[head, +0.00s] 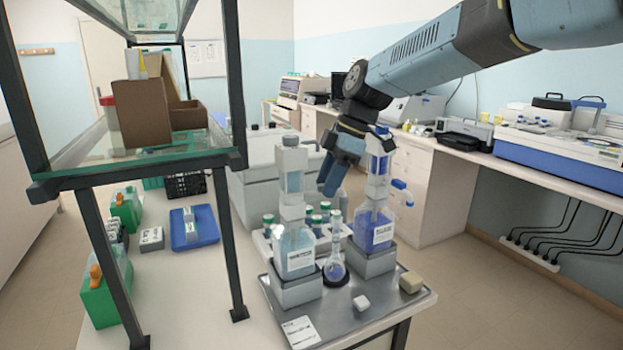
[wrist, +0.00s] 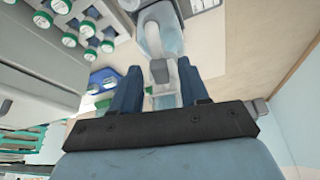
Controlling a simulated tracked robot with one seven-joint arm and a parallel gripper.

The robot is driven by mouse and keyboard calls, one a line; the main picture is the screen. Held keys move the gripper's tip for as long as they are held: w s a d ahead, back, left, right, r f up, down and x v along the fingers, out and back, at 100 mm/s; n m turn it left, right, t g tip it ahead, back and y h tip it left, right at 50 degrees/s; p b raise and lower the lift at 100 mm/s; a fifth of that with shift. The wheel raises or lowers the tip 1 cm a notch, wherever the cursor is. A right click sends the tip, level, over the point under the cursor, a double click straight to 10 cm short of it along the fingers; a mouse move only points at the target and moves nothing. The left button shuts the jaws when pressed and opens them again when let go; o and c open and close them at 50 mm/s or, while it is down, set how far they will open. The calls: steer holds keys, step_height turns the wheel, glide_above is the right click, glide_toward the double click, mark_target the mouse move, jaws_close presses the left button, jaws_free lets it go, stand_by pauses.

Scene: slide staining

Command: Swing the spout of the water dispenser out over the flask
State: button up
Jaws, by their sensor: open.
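Two bottle-top dispensers stand on grey blocks in the head view. The left one (head: 295,250) holds pale blue liquid, the right one (head: 377,232) violet-blue liquid. Their labels are too small to read. A small round flask (head: 335,270) stands on a dark base between and in front of them. My gripper (head: 331,182) hangs between the dispensers' upper parts, fingers angled down. In the wrist view my gripper (wrist: 159,70) is open, with a dispenser's pale upper part and grey end piece, likely the spout (wrist: 161,74), showing between the fingers. Contact cannot be told.
Green-capped bottles (head: 325,207) stand in a rack behind the dispensers. A white block (head: 361,302), a beige block (head: 411,282) and a paper card (head: 300,331) lie on the metal tray (head: 390,308). A dark-framed glass shelf (head: 150,168) rises at left.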

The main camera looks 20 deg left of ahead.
steer(key=v, duration=1.3)
steer(key=shift+r, duration=0.3)
steer(key=shift+d, duration=0.15)
steer(key=shift+s+f, duration=0.1)
steer(key=shift+s, duration=0.15)
steer(key=c, duration=0.3)
steer(key=s, duration=0.2)
steer(key=s+f+t+y, duration=0.1)
steer(key=s, duration=0.1)
steer(key=s+d+t, duration=0.1)
steer(key=s, duration=0.1)
steer(key=shift+s+d+f+y, duration=0.1)
steer(key=shift+f+y, duration=0.2)
steer(key=shift+f, duration=0.1)
jaws_close()
steer(key=s+d+f+m+t+y, duration=0.1)
steer(key=s+d+f+t, duration=0.1)
steer(key=s+d+t, duration=0.15)
steer(key=w+a+r+x, duration=0.1)
steer(key=x, duration=1)
steer(key=shift+w+a+f+y, duration=0.2)
steer(key=shift+w+y, duration=0.1)
steer(key=shift+w, duration=0.2)
